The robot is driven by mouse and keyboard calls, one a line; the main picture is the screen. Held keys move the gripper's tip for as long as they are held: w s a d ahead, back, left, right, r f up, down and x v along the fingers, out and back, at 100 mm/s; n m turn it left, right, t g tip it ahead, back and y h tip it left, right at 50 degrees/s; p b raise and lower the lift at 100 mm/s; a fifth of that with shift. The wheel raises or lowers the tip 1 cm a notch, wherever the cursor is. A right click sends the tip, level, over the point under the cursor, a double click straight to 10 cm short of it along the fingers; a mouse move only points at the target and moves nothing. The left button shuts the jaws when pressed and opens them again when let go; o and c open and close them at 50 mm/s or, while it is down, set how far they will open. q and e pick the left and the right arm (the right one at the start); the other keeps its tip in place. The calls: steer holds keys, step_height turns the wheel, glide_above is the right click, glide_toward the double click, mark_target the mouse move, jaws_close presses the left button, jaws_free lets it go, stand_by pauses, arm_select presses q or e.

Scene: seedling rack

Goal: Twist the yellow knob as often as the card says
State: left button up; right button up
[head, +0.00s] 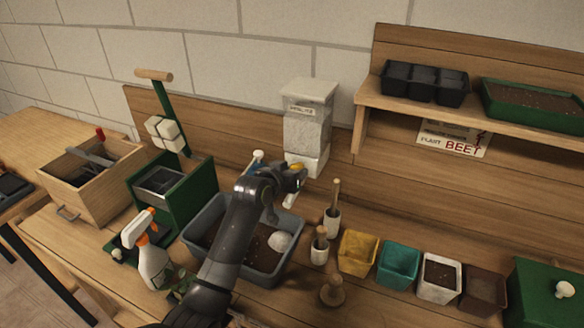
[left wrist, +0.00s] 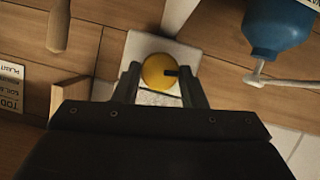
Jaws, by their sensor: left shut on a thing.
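The yellow knob (head: 297,167) is on the front of the white base of a dispenser (head: 307,128) with a clear, light-filled hopper, against the back board. In the left wrist view the round yellow knob (left wrist: 158,66) has a dark mark on its right side. My left gripper (left wrist: 161,76) is shut on the knob, one finger on each side. In the head view my left gripper (head: 295,178) covers part of the dispenser's base. The card (head: 453,140) on the back board shows "BEET" in red; its upper line is partly hidden by the shelf. My right gripper is not in view.
A grey soil tub (head: 201,247) with a white scoop lies below my left arm. Wooden-handled tools and a row of colored pots (head: 358,253) stand to its right. A blue bottle (left wrist: 280,28) is close by in the wrist view. A spray bottle (head: 152,262) stands left.

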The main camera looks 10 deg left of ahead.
arm_select(q)
steer(key=shift+d+m+y+p, duration=0.1)
steer(key=shift+m+y+p, duration=0.35)
steer(key=shift+m+y, duration=0.15)
steer(key=shift+f, duration=0.1)
steer(key=o, duration=1)
steer(key=b+v, duration=0.2)
steer(key=v, duration=1.5)
steer(key=shift+s, duration=0.3)
steer(key=shift+f, duration=0.1)
